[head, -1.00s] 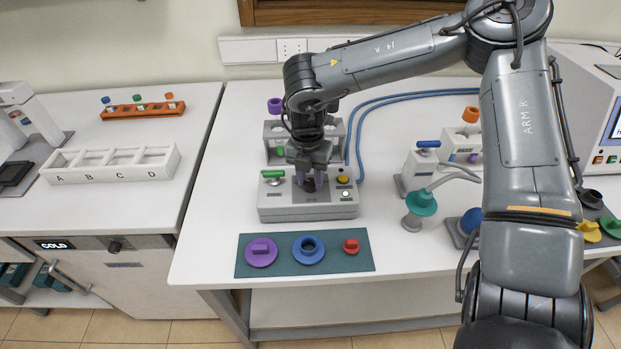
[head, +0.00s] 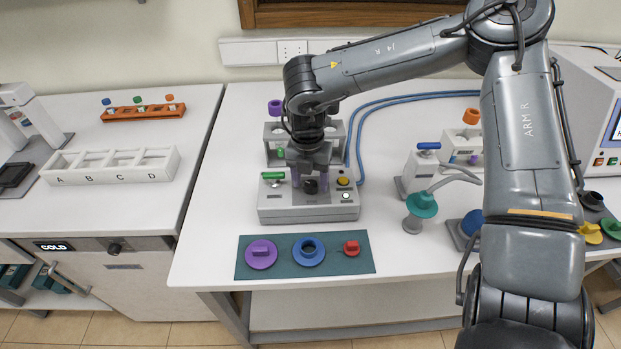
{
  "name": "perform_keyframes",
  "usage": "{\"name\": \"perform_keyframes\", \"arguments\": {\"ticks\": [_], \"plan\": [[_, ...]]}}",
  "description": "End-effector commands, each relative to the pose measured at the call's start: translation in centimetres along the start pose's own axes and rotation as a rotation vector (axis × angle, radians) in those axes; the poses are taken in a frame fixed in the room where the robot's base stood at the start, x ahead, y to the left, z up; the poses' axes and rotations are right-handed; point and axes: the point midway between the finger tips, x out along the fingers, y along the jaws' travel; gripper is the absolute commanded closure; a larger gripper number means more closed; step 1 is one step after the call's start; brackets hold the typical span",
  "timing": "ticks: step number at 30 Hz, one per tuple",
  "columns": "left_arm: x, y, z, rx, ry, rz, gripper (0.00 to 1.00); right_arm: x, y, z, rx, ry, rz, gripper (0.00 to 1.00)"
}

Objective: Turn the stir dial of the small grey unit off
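The small grey unit (head: 290,213) stands on the middle table. Its dark dial (head: 311,187) sits in the middle of its top, with a green-handled valve (head: 273,176) to the left. A yellow knob (head: 343,181) and a pale lit button (head: 346,196) are to the right. My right gripper (head: 310,181) points down at the dial, its fingers spread to either side with the dial showing between them. It looks open; the dial's exact pointer position is too small to read. My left gripper is not in view.
A teal mat (head: 285,272) with purple, blue and red parts lies in front of the unit. A rack with a purple-capped tube (head: 275,106) stands behind it. Blue hoses (head: 390,98) run behind, and a teal-topped stand (head: 421,204) is to the right.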

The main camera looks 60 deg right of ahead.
Motion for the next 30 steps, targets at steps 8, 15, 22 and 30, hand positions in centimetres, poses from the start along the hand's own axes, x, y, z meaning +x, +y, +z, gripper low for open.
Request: {"name": "perform_keyframes", "arguments": {"ticks": [8, 15, 22, 30], "plan": [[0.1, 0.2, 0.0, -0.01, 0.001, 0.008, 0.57, -0.5, 0.0, 0.1, 0.001, -0.002, 0.001, 0.4], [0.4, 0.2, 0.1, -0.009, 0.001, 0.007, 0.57, -3.8, 0.1, 0.1, 0.001, -0.004, 0.004, 0.4], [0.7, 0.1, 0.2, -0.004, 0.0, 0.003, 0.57, -7.7, 0.1, 0.1, 0.002, -0.004, 0.003, 0.4], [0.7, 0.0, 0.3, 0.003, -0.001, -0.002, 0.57, -10.4, 0.0, 0.0, 0.0, -0.001, 0.001, 0.4]]}}
